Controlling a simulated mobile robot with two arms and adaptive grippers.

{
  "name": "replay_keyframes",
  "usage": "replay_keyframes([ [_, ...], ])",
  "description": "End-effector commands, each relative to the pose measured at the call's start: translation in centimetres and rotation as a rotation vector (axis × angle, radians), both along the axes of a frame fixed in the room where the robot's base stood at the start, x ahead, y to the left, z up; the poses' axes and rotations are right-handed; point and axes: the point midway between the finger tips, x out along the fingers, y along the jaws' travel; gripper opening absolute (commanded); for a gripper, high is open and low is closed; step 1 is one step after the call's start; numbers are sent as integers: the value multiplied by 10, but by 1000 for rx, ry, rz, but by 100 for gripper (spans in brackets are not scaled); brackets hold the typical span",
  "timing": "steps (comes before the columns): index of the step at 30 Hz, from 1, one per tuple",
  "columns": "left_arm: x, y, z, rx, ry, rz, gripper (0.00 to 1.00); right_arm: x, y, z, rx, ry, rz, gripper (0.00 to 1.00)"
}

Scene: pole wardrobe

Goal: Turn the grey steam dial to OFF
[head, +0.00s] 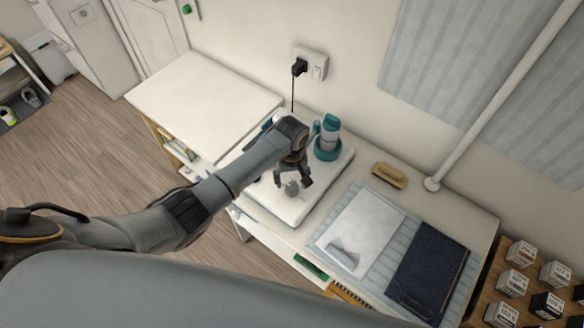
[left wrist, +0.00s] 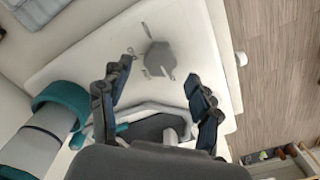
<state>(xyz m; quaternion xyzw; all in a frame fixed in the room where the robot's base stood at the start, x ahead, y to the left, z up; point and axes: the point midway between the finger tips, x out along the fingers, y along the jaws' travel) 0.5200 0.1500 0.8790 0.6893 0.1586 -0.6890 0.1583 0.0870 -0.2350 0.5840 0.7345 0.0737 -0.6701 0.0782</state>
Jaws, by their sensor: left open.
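The grey steam dial (head: 292,189) sits on the white top of the steam unit (head: 290,208). In the left wrist view the dial (left wrist: 160,56) shows as a small grey disc with narrow ends sticking out, on the pale top; marks beside it are too small to read. My left gripper (head: 289,182) is open over the dial. In the left wrist view its fingertips (left wrist: 159,72) are spread to either side of the dial's lower end, with nothing held; whether they touch it I cannot tell. My right gripper is not in view.
A teal-and-grey cylinder (head: 329,138) stands on the unit's back corner. A white-and-teal object (left wrist: 150,128) lies partly hidden under my gripper. A tan brush (head: 389,176), a white folded cloth (head: 362,228) and a dark blue one (head: 428,276) lie right. A white pole (head: 490,105) rises behind.

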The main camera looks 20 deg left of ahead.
Motion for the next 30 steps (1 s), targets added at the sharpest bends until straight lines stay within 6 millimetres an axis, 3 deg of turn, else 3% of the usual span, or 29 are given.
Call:
replay_keyframes([
  [6, 1, 0, 48, -2, -4, 1, 63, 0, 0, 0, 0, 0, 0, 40],
  [12, 0, 0, 73, 0, -1, 1, 63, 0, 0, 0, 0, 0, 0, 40],
  [30, 0, 0, 79, 0, 0, 1, 63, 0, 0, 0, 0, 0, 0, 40],
])
